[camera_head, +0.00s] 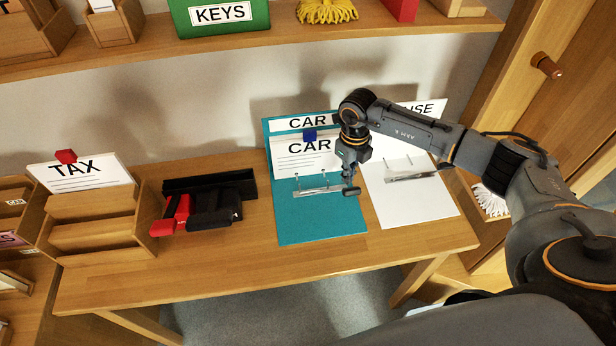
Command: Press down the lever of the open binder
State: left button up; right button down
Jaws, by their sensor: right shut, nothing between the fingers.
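A teal binder (320,222) lies open on the wooden table, with "CAR" on a label and on the paper sheet (294,163) at its back. Its metal lever mechanism (318,190) crosses the middle of the binder. My right gripper (351,191) is shut and empty at the right end of this mechanism. I cannot tell whether it touches the lever. A white binder (418,205) lies open to the right, with its own metal mechanism (410,175); my right arm hides part of its label. My left gripper is not in view.
A black tray (209,184) with red and black items stands left of the teal binder. Further left is a wooden organizer (95,225) with a "TAX" sheet (78,173). A shelf (250,44) with a green "KEYS" box (220,17) runs above. The table front is clear.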

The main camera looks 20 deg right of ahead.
jog(key=shift+s+f, duration=0.1)
jog(key=shift+s, duration=0.05)
jog(key=shift+s+a, duration=0.1)
jog(key=shift+s, duration=0.1)
jog(key=shift+f+b, duration=0.1)
jog(key=shift+b, duration=0.3)
jog(key=shift+w+f, duration=0.1)
jog(key=shift+f, duration=0.1)
jog(key=shift+s, duration=0.2)
